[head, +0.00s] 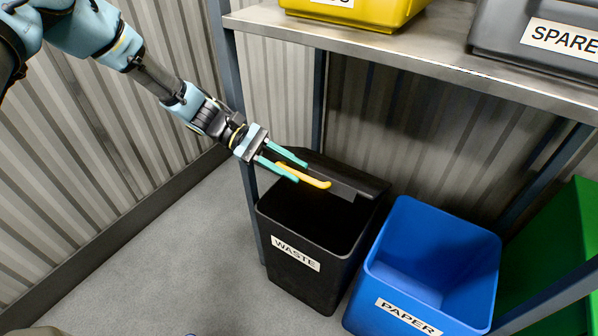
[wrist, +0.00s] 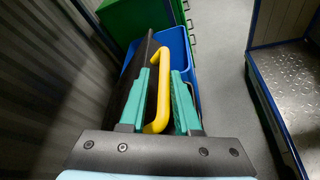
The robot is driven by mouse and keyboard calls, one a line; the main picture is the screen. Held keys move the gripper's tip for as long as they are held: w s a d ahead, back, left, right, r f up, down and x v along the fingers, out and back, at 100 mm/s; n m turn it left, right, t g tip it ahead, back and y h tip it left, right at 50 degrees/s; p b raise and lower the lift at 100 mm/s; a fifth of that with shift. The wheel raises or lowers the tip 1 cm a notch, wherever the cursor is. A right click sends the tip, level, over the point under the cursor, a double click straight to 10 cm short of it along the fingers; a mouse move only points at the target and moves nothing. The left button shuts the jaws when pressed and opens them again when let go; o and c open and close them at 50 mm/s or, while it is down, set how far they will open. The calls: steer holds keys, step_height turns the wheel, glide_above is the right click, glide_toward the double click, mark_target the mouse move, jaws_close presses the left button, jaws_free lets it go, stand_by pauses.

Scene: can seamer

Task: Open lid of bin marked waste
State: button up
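The black bin labelled WASTE (head: 296,254) stands on the floor below the shelf. Its mouth shows dark and open at the front, and its black lid (head: 345,176) is tilted up toward the back. The lid's edge also shows left of the fingers in the wrist view (wrist: 139,78). A yellow bar handle (head: 314,182) lies between my fingers and fills most of the gap in the wrist view (wrist: 163,95). The lid's hinge is hard to make out.
A blue bin labelled PAPER (head: 408,315) stands close on the right, open-topped. A green container (head: 575,240) is farther right. A metal shelf (head: 430,62) overhead carries a yellow bin (head: 375,12) and a grey SPARE bin (head: 500,38). Floor at left is clear.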

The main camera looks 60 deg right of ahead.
steer(key=v, duration=0.8)
steer(key=shift+w+b, duration=0.3)
steer(key=shift+b, duration=0.05)
steer(key=shift+a+r, duration=0.1)
